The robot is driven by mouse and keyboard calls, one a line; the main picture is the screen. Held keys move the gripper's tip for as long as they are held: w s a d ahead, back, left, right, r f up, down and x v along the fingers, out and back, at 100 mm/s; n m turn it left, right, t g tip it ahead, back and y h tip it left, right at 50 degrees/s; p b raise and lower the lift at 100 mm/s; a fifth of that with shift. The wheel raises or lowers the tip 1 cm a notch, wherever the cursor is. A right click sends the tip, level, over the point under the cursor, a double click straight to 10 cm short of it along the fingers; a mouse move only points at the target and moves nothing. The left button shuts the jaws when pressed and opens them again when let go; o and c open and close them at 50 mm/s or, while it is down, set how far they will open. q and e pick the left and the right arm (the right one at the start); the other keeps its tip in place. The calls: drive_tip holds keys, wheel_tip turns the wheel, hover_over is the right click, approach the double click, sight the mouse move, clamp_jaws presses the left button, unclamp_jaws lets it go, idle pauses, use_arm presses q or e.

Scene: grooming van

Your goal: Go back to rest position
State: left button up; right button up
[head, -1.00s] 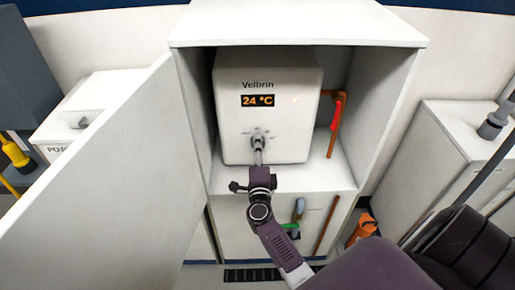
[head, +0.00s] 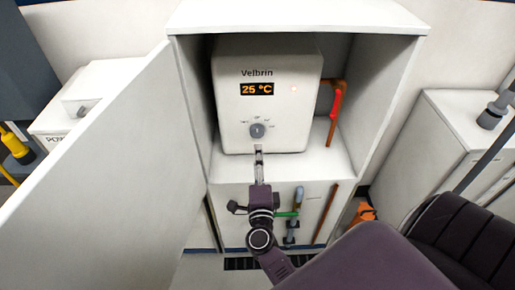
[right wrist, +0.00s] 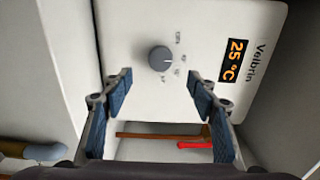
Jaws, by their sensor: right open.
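My right gripper (head: 258,149) is in front of and below the round dial (head: 257,131) of the white Velbrin heater (head: 230,110), apart from it. In the right wrist view the gripper (right wrist: 160,88) has its two blue-padded fingers spread wide with nothing between them, and the grey dial (right wrist: 161,59) is beyond the fingertips. The heater's orange display (head: 257,89) reads 25 °C, with a small red light beside it. My left gripper is not in view.
The heater stands in an open white cabinet (head: 395,100); its door (head: 100,180) is swung out to the left. A copper pipe with a red lever (head: 336,103) is right of the heater. Pipes with a green handle are below. A white cabinet (head: 455,135) stands at right.

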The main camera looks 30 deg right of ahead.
drive_tip(key=shift+v, duration=0.95)
drive_tip(key=s+a+f+n+g+y, duration=0.1)
drive_tip(key=s+a+f+n+y, duration=0.3)
drive_tip(key=f, duration=0.6)
drive_tip(key=s+a+f+n+g+y, duration=0.1)
drive_tip(key=a+f+n+g+y, duration=0.15)
drive_tip(key=a+f+n, duration=0.55)
drive_tip(key=s+a+f+n+y, duration=0.2)
drive_tip(key=s+f+n+y, duration=0.15)
drive_tip(key=f, duration=0.85)
drive_tip(key=s+f+n+g+y, duration=0.1)
drive_tip(key=s+f+n+g, duration=0.45)
drive_tip(key=s+f, duration=0.75)
drive_tip(key=s+d+f+n+g, duration=0.2)
drive_tip(key=s+d+f+n, duration=0.1)
drive_tip(key=s, duration=0.7)
drive_tip(key=s+d+f+n+g+h, duration=0.1)
drive_tip(key=s+d+f+n+g, duration=0.2)
drive_tip(key=s, duration=0.7)
drive_tip(key=shift+s+d+f, duration=0.25)
drive_tip(key=shift+d+f, duration=0.05)
drive_tip(key=shift+f, duration=0.3)
